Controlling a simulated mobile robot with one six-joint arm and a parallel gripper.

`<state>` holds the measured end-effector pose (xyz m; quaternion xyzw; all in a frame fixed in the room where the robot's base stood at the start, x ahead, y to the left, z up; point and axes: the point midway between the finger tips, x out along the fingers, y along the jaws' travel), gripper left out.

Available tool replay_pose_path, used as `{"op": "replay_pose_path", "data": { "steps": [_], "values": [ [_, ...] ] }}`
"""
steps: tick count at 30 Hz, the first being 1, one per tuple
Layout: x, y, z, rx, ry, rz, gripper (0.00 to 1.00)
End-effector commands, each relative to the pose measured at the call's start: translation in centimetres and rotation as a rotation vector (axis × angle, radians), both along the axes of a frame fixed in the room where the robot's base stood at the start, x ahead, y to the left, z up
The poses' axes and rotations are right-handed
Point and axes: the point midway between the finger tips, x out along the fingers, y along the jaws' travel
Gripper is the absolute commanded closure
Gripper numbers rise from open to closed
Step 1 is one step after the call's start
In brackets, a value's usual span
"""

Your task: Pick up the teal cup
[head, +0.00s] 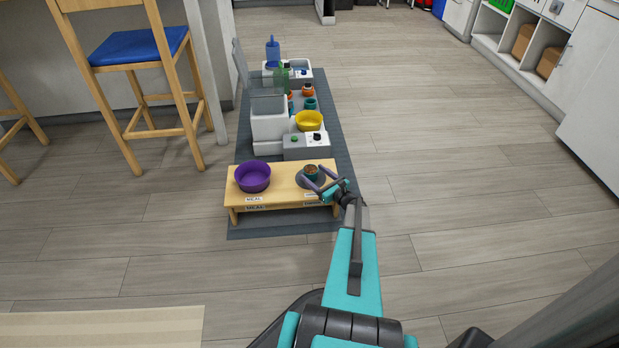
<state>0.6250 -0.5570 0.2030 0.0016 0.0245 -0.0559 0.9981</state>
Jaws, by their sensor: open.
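A small teal cup (310,175) with brown contents stands upright on a dark round mat (302,184) at the right of a low wooden bench (283,196). My gripper (317,179) is open at the cup, its two fingers reaching in from the lower right. In this view the fingers look to be on either side of the cup's near side. I cannot tell whether they touch it. Part of the cup and mat is hidden behind the fingers.
A purple bowl (252,177) stands left on the bench. Behind are a grey box with a knob (306,146), a yellow bowl (309,120), an open-lidded white bin (269,122) and small orange and teal containers (309,103). A blue-seated stool (138,47) stands left; floor at right is clear.

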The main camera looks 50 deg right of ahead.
Motion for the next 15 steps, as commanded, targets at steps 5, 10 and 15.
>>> {"op": "replay_pose_path", "data": {
  "steps": [5,10,15],
  "values": [
    [2.1,-0.2,-0.4,-0.001,0.000,0.001,0.31],
    [2.9,-0.3,-0.2,-0.001,0.001,0.000,0.31],
    [2.9,-0.3,-0.2,-0.001,0.001,0.000,0.31]
  ]
}}
